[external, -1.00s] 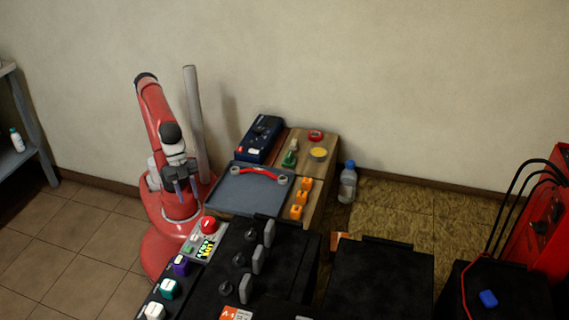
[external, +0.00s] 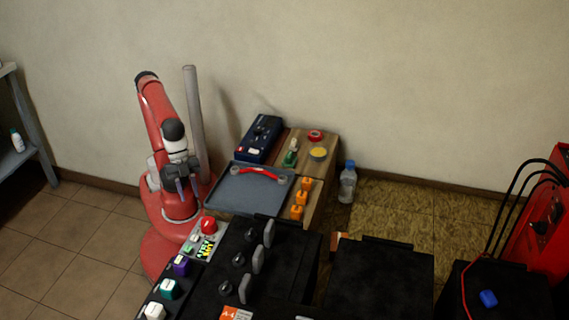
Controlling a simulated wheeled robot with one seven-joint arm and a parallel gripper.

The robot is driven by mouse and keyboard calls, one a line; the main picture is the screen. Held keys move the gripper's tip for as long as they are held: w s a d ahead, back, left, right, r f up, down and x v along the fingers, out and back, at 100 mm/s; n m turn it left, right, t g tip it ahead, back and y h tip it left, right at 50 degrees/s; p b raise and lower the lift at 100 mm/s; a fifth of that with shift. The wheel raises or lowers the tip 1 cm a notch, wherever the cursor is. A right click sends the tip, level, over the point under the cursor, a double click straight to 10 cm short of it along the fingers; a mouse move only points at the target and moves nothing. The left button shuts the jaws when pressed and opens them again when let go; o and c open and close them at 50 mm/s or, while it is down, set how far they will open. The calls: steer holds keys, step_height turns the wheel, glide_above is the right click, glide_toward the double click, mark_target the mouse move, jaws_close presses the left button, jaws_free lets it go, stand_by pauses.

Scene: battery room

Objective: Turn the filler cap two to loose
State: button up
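The black battery (external: 285,252) stands at the front centre. Along its top is a row of three dark knobs, the far one (external: 250,234), the middle one (external: 238,259) and the near one (external: 225,288). An upright grey piece stands to the right of each, such as the middle grey piece (external: 258,260). I cannot read any number that tells which is filler cap two. My gripper (external: 187,189) hangs left of the tray and the battery, pointing down. Its two fingers look apart with nothing between them. It is clear of the knobs.
A panel with a red button (external: 208,225) and coloured knobs lines the battery's left side. A grey tray (external: 235,202) with a red-handled strap, orange clips (external: 299,204) and a blue meter (external: 260,138) lie behind. A bottle (external: 347,184) stands on the floor.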

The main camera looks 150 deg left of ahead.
steer(key=w+a+r+m+g+h, duration=0.1)
steer(key=w+a+r+m, duration=0.1)
steer(key=w+r, duration=0.75)
steer(key=m+g+h+b, duration=0.1)
steer(key=m+h, duration=0.1)
steer(key=m, duration=0.5)
glide_toward(239, 256)
steer(key=b+x, duration=0.2)
steer(key=x, duration=0.5)
steer(key=shift+w+d+f, duration=0.1)
steer(key=shift+d+f, duration=0.1)
steer(key=shift+f, duration=0.15)
steer(key=shift+c, duration=0.4)
jaws_close()
